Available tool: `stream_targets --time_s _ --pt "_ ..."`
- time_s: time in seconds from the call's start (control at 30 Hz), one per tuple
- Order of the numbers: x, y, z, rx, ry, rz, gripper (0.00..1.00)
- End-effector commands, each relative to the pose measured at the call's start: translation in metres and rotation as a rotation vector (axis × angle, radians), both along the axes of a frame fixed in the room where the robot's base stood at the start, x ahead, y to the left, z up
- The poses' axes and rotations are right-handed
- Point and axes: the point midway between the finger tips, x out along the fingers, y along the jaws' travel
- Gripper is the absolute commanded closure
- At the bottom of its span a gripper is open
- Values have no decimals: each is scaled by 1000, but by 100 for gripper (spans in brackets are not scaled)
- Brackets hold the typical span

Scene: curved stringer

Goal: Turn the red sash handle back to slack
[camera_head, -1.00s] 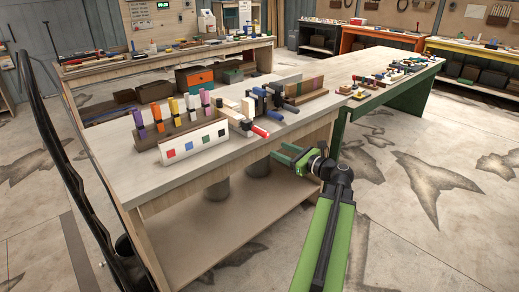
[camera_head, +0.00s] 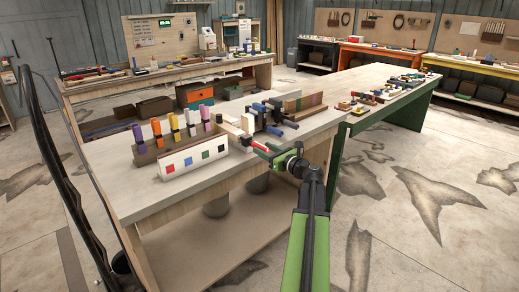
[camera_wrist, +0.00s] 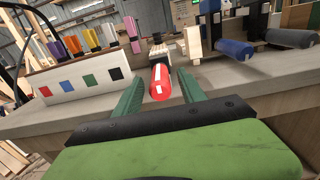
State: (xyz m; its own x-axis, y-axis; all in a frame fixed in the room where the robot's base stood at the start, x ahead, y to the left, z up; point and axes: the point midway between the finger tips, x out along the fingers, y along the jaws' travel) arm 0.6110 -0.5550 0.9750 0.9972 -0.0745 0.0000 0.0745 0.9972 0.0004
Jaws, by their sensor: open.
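The red sash handle (camera_wrist: 160,82) points toward me in the wrist view, with a white mark on its end and side. It juts out over the front edge of the workbench from a pale wooden clamp (camera_wrist: 162,50). My gripper (camera_wrist: 160,98) is open, with one green finger on each side of the handle and visible gaps between. In the head view the handle (camera_head: 259,145) shows just at the tips of my gripper (camera_head: 272,153), at the bench's front edge. Whether the fingertips overlap the handle's length is hard to tell.
A white board (camera_head: 194,158) with coloured squares stands left of the handle, before a rack of coloured clamps (camera_head: 178,133). The bench top (camera_head: 130,190) is bare at front left.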

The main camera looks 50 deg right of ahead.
Motion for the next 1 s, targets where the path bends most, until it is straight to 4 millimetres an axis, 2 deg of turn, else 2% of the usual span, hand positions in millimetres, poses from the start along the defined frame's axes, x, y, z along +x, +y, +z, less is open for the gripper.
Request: stream_targets --time_s 0.03,0.2,0.47,0.83,0.93,0.97,1.0 --pt "9 -1 0 0 0 3 52" --pt "22 -2 0 0 0 1 52" --pt "23 -1 0 0 0 1 52" --pt "24 0 0 0 0 2 99" --pt "24 0 0 0 0 2 100" --pt "22 14 0 0 0 5 100" --pt "24 7 0 -1 0 5 100"
